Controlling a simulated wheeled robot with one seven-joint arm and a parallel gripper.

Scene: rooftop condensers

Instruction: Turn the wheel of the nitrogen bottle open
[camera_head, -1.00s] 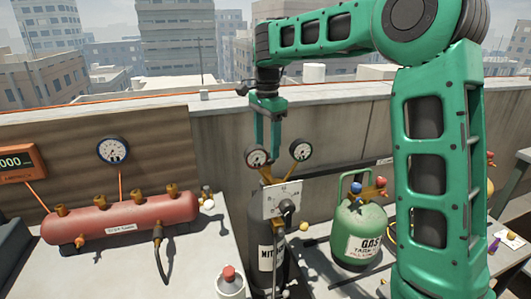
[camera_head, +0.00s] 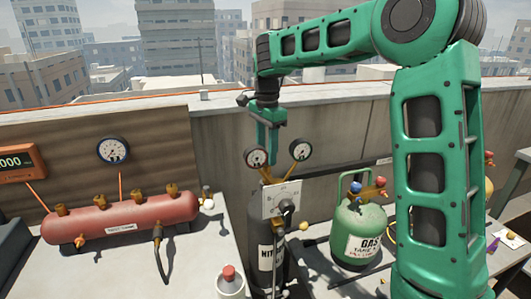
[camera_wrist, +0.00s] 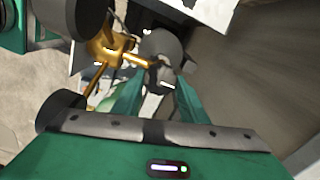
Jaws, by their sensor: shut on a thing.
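The nitrogen bottle (camera_head: 268,243) is a dark upright cylinder with a partly hidden "NIT" label, at the middle bottom of the head view. A white dial plate with a dark knob (camera_head: 287,206) is at its top front. My gripper (camera_head: 267,158) points down over the bottle's top, between two gauges. In the wrist view, my fingers (camera_wrist: 157,92) converge on a round grey wheel (camera_wrist: 160,46) beside the brass valve (camera_wrist: 110,48), and are shut on it. The wheel is hidden in the head view, and part of its rim is behind the fingers.
Two round gauges (camera_head: 301,151) on brass stems stand close to my fingers. A green gas tank (camera_head: 359,233) is to the right. A wall (camera_head: 225,135) runs behind.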

